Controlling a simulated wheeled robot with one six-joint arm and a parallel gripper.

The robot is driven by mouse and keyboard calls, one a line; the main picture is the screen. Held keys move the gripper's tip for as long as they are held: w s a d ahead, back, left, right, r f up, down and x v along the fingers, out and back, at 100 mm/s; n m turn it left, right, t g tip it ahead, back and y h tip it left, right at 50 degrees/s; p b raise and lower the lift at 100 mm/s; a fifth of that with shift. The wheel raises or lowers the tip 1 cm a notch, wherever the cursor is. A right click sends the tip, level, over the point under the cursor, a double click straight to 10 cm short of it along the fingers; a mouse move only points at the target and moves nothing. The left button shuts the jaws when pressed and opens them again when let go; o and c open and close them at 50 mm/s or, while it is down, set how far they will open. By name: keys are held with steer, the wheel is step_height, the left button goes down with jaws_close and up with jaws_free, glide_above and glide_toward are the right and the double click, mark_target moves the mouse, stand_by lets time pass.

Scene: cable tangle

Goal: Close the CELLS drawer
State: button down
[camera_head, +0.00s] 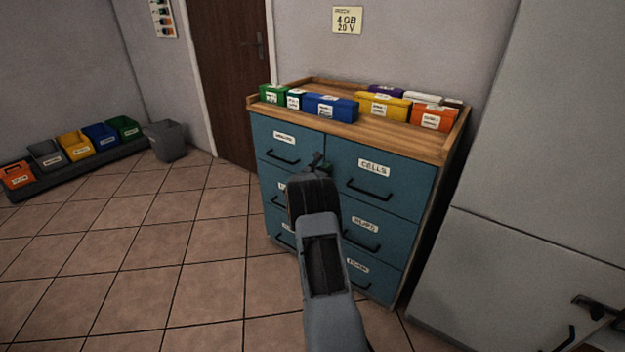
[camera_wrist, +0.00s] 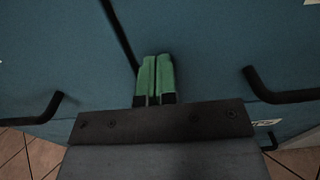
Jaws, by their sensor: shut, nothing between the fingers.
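The CELLS drawer (camera_head: 405,187) is the top right drawer of the blue cabinet, with a white label and a black bar handle. Its front looks flush or nearly flush with the cabinet; a small gap cannot be told. My gripper (camera_head: 321,166) is in front of the cabinet's top row, near the seam left of the CELLS drawer. In the wrist view my green fingertips (camera_wrist: 155,77) are together and empty, pointing at the blue fronts close to the seam. A black handle (camera_wrist: 285,95) lies to their right. Whether the fingertips touch a front cannot be told.
The wooden top (camera_head: 390,131) carries several coloured boxes. Another handle (camera_wrist: 37,112) is left of my fingers. A grey cabinet (camera_head: 530,180) stands close on the right. Tiled floor is open on the left, with bins (camera_head: 75,146) along the wall.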

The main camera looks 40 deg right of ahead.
steer(key=w+p+v, duration=0.1)
steer(key=p+v, duration=0.1)
steer(key=v, duration=1.1)
steer(key=s+a+f+m+g+y, duration=0.1)
steer(key=s+f+m+g+y, duration=0.15)
steer(key=s+f+m, duration=0.2)
steer(key=s+a+r+m+g+y+p, duration=0.55)
steer(key=s+a+m, duration=0.25)
steer(key=s, duration=0.2)
steer(key=s+a+r+m+t+y+p, duration=0.2)
steer(key=s+a+r+y+p, duration=0.1)
steer(key=a+r+p, duration=0.3)
steer(key=s+a+r+m+t+y+p, duration=0.3)
steer(key=a+r+p, duration=0.4)
steer(key=r, duration=0.8)
steer(key=s+a+r+m+t+y+p, duration=0.2)
steer(key=a+r+p, duration=0.4)
steer(key=a+r, duration=0.5)
steer(key=s+m+y, duration=0.1)
steer(key=s, duration=0.1)
steer(key=shift+s+a+t+y+p, duration=0.25)
steer(key=shift+s+t+y+p, duration=0.05)
steer(key=shift+s+y+p, duration=0.1)
